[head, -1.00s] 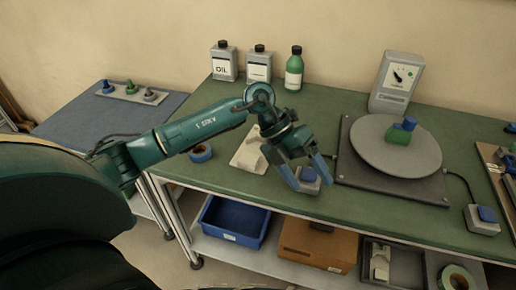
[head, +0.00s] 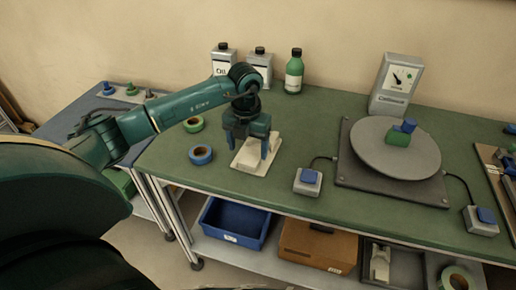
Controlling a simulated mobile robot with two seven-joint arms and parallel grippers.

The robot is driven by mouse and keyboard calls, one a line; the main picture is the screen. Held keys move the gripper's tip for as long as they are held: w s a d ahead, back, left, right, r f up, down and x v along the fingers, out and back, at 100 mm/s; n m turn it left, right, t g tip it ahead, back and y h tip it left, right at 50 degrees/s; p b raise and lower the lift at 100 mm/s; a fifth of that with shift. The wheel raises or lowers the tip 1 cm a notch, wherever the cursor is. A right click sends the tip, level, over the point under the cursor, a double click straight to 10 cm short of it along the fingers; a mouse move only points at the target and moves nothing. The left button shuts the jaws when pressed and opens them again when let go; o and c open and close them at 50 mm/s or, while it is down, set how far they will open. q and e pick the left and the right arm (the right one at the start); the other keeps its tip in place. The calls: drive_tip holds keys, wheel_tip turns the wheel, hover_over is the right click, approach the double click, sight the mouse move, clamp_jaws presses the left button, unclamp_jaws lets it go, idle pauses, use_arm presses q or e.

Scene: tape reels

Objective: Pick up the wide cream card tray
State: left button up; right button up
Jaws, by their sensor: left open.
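The cream card tray (head: 251,168) lies on the green bench top, left of the middle in the head view. A paler block-like shape shows on it; its details are too small to tell. My left gripper (head: 248,153) points down over the tray with its jaws open, one finger at the left side and one towards the right. The gripper covers the tray's far part. I cannot tell whether the fingers touch the tray. My right gripper is out of view.
A blue tape reel (head: 200,154) and a green tape reel (head: 193,124) lie left of the tray. A switch box (head: 308,181) and a round turntable (head: 370,160) stand to the right. Bottles (head: 294,72) stand along the back.

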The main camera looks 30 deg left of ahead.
sight(249, 161)
use_arm(q)
drive_tip(key=shift+d+f+p, duration=0.1)
drive_tip(key=shift+f+p, duration=0.35)
drive_tip(key=shift+f, duration=1.95)
drive_tip(key=c, duration=1.2)
